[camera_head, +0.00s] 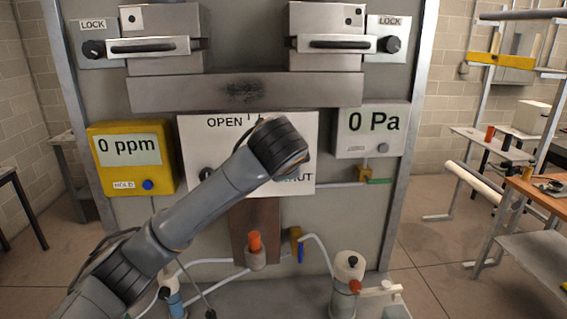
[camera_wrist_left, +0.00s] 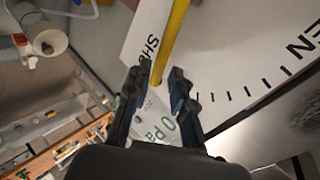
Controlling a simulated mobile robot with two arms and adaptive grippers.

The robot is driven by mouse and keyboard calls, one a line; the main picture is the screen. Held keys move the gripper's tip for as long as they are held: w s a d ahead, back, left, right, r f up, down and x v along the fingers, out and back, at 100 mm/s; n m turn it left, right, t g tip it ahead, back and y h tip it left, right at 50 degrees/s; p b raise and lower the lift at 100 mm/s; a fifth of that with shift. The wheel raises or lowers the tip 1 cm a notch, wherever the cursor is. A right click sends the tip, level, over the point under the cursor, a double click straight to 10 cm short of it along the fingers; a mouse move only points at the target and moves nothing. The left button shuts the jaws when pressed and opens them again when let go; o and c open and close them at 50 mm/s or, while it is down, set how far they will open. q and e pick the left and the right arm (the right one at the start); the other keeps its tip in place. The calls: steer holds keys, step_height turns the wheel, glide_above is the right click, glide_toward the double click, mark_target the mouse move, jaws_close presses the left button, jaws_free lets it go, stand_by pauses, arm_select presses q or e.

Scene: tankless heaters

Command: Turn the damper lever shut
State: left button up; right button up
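The damper lever (camera_wrist_left: 174,35) is a yellow bar that shows in the left wrist view. It runs down from the top edge to between my left gripper's fingertips (camera_wrist_left: 160,77), which are close in on both sides of it. The lever lies beside the SHUT lettering on the white dial plate (camera_wrist_left: 215,50). In the head view my left arm crosses the dial plate (camera_head: 225,140), hides the lever and covers part of the SHUT label; OPEN shows at upper left. My left gripper is hidden there. My right gripper is in neither view.
A yellow gas meter (camera_head: 105,178) reading 0 ppm is left of the plate, and a pressure display (camera_head: 368,147) reading 0 Pa is right of it. Two handled latches (camera_head: 150,46) with LOCK knobs sit above. Pipes and valves (camera_head: 255,250) stand below. A workbench (camera_head: 545,200) is at right.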

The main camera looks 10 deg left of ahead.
arm_select(q)
steer(key=a+v, duration=0.1)
steer(key=v, duration=0.6)
steer(key=shift+s+d, duration=0.2)
steer(key=shift+d, duration=0.25)
